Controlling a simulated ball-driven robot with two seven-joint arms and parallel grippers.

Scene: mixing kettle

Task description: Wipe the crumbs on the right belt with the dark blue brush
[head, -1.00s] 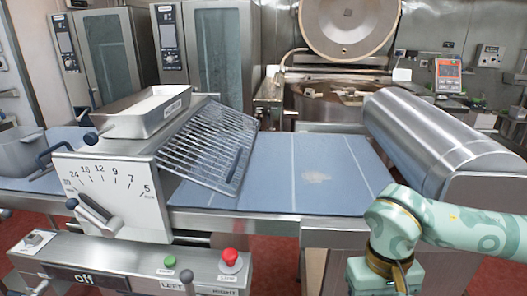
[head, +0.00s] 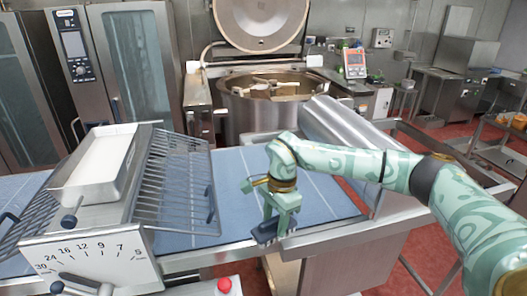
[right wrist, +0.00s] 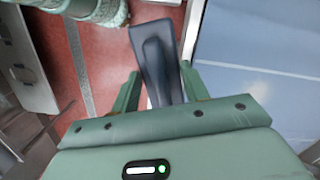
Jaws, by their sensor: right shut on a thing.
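The dark blue brush (head: 266,233) is in my right gripper (head: 280,214), over the front edge of the right belt (head: 325,203) in the head view. In the right wrist view the brush (right wrist: 154,60) sticks out between the two fingers of the right gripper (right wrist: 158,92), which are shut on it. The blue belt surface (right wrist: 265,45) lies to the right there, with red floor under the brush. I cannot make out the crumbs on the belt in either view; the arm and gripper cover part of it. My left gripper is not in view.
The sheeter with its wire guard (head: 180,185) and metal tray (head: 98,165) stands left of the right belt. A steel cylinder cover (head: 330,128) borders the belt's far right. The mixing kettle (head: 262,105) stands behind with its lid open. A red button (head: 224,285) is at the front.

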